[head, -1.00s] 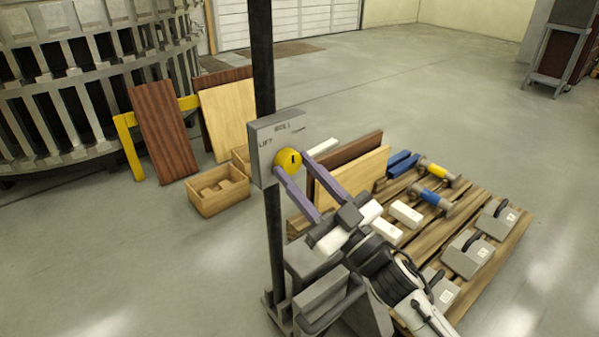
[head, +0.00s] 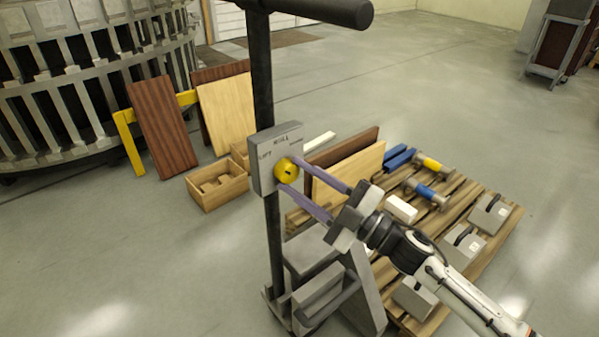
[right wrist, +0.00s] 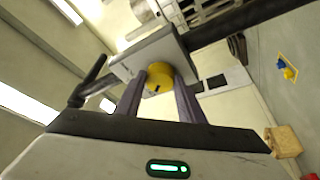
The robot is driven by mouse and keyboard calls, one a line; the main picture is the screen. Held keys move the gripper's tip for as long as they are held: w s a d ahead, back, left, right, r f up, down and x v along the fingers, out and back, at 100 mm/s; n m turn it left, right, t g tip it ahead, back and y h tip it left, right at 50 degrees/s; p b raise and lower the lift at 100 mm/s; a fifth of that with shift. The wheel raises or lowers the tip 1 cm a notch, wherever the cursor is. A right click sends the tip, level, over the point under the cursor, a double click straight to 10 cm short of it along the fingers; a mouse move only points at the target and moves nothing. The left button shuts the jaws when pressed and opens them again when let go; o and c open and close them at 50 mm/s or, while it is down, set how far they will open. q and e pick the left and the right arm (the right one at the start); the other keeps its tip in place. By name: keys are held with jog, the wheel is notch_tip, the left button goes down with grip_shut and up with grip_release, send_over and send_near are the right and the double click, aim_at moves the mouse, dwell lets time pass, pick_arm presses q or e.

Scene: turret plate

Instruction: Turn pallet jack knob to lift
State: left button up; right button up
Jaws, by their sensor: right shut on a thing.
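The pallet jack has a dark upright column with a grey control box (head: 262,146) marked LIFT on its left side and other labels across the top. A round yellow knob (head: 286,171) with a dark slot sits on the front of the box. My right gripper (head: 289,178) has its two long purple fingers shut on the knob, one on each side. In the right wrist view the knob (right wrist: 160,76) sits between the fingertips, with the grey box (right wrist: 150,52) behind it. My left gripper is not in view.
A wooden pallet (head: 455,225) behind my right arm carries grey weights, blue and yellow cylinders and boards. A wooden crate (head: 217,187) and leaning panels (head: 162,125) stand at left. The jack's dark handle (head: 320,10) crosses the top. Open floor lies at right.

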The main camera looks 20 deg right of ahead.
jog(key=shift+r+n+g+p, duration=0.1)
jog(key=shift+n+g+p, duration=0.35)
jog(key=shift+n, duration=0.45)
jog(key=o, duration=1)
jog(key=shift+d, duration=0.1)
jog(key=shift+o, duration=0.2)
jog(key=v, duration=1)
